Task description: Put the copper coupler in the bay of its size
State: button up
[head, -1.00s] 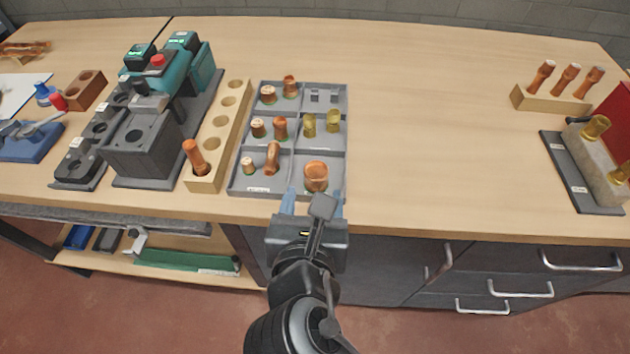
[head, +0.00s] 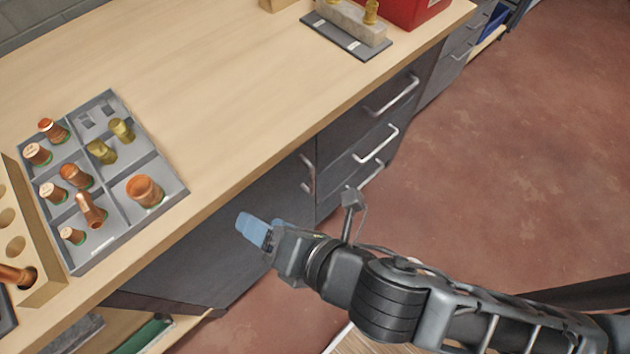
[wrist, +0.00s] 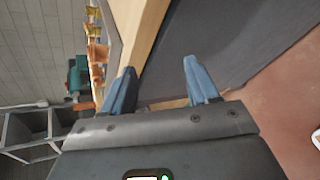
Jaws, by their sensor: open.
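A grey divided tray (head: 172,183) lies near the bench's front edge in the head view. A wide copper coupler (head: 146,191) stands in its front right bay. Smaller copper fittings fill the left bays: two at the back (head: 38,153), two in the middle (head: 53,193), and a long one (head: 91,210) with a small one (head: 72,236) in front. Two brass fittings (head: 101,151) are in the middle right bay. My gripper (head: 256,228) is open and empty, off the bench's front edge, right of the tray. Its blue fingers are apart in the wrist view (wrist: 160,70).
A wooden block with holes (head: 38,270) is left of the tray, a copper piece (head: 15,274) in one hole. The bench (head: 230,90) is clear right of the tray. Drawer handles (head: 380,145) jut from the bench front. A red box (head: 405,10) stands far back.

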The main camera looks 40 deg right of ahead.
jog(key=s+d+r+m+t+h, duration=0.1)
jog(key=s+d+r+m, duration=0.3)
jog(key=s+m, duration=0.5)
jog(key=s+d+r+m+t+h, duration=0.1)
jog(key=s+d+r+m, duration=0.4)
jog(key=m, duration=1.1)
jog(key=s+d, duration=0.3)
jog(key=s, duration=0.1)
jog(key=shift+s+d+r+t, duration=0.2)
jog(key=shift+s+d+t, duration=0.1)
jog(key=shift+d, duration=0.05)
